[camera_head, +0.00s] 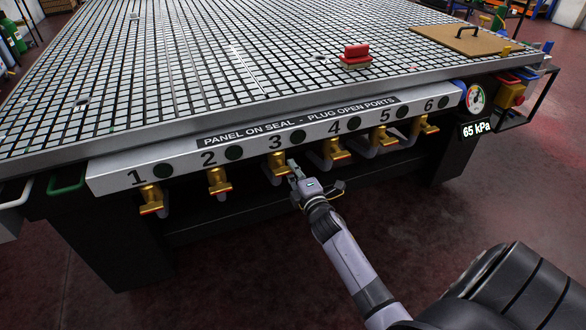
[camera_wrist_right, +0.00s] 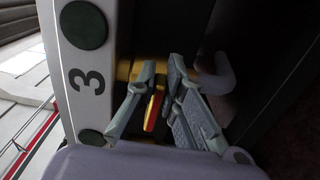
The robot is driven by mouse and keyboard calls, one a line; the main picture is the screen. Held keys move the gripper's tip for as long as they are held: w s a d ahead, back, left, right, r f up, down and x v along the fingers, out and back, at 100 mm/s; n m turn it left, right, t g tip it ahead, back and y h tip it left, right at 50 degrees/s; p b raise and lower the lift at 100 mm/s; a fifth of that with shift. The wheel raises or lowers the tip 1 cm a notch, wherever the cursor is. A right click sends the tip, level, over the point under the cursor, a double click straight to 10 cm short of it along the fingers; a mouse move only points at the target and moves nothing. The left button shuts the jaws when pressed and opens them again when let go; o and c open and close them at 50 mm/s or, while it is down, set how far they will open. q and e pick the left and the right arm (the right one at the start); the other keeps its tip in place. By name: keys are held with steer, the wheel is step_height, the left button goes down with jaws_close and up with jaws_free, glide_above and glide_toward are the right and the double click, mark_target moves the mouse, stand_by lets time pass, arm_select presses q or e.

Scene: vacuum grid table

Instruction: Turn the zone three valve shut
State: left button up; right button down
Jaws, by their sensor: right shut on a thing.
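The zone three valve (camera_head: 276,163) is a brass-yellow valve under the number 3 on the grey front rail of the grid table. My right gripper (camera_head: 294,172) reaches it from below and to the right. In the right wrist view, the two fingers (camera_wrist_right: 160,88) of this gripper are shut on the valve's red and yellow handle (camera_wrist_right: 152,110). The yellow valve body (camera_wrist_right: 125,70) shows behind the fingers, beside the printed 3. The fingers hide part of the handle, so its exact angle is hard to tell. My left gripper is not in view.
Similar valves stand under the other numbers, with valve 2 (camera_head: 219,181) and valve 4 (camera_head: 337,152) on either side. A round gauge (camera_head: 474,98) and a display (camera_head: 475,129) reading 65 kPa are at the right end. A red block (camera_head: 356,54) sits on the table.

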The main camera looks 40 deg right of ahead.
steer(key=c, duration=1.7)
jaws_free()
steer(key=v, duration=1.2)
